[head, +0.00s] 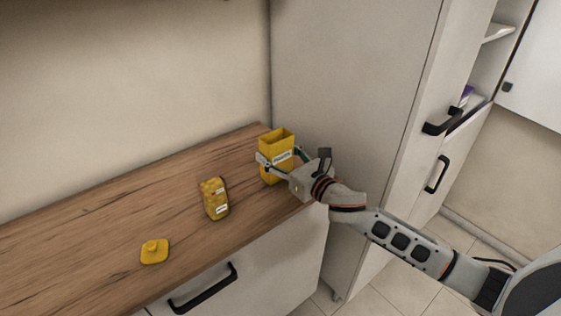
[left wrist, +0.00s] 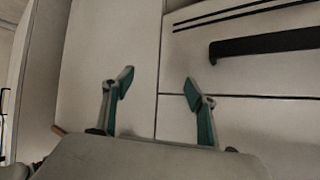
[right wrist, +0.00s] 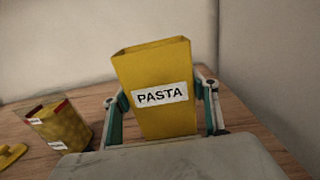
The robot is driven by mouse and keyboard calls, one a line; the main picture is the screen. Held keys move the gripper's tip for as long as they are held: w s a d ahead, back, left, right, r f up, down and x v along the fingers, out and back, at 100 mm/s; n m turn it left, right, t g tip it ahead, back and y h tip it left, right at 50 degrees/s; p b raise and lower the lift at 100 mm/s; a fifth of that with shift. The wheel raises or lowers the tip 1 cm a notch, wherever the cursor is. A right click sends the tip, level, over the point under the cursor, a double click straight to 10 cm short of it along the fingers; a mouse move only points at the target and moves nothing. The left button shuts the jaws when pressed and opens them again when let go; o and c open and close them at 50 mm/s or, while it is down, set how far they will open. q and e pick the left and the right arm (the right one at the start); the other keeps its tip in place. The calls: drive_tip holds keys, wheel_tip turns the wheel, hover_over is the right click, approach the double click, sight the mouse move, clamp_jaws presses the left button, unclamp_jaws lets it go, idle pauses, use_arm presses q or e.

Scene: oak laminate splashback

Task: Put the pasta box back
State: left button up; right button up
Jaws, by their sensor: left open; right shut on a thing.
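The pasta box (head: 273,172) is a yellow, open-topped box with a white label, at the right end of the wooden counter beside the tall cabinet. In the right wrist view the box (right wrist: 160,118) stands upright between the fingers, and its label reads PASTA. My right gripper (head: 279,160) is shut on its sides. I cannot tell whether its bottom touches the counter. My left gripper (left wrist: 157,82) is open and empty in front of pale cabinet fronts; it is not in the head view.
A clear container of yellow contents (head: 214,200) and a yellow lid-like piece with a knob (head: 154,252) sit on the counter (head: 90,228). The tall cabinet (head: 345,90) rises at the counter's right end. Shelves (head: 497,33) show farther right. Black handles (head: 203,288) stick out.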

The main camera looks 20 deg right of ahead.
wheel_tip(320, 180, down, 2)
drive_tip(key=shift+b, duration=0.35)
drive_tip(key=shift+w+d+f, duration=0.1)
drive_tip(key=shift+d, duration=0.05)
drive_tip(key=shift+r, duration=0.25)
drive_tip(key=shift+f, duration=0.15)
drive_tip(key=o, duration=1.2)
use_arm(q)
drive_tip(key=shift+w+d+f, duration=0.15)
drive_tip(key=shift+d+f, duration=0.3)
drive_tip(key=shift+f, duration=0.4)
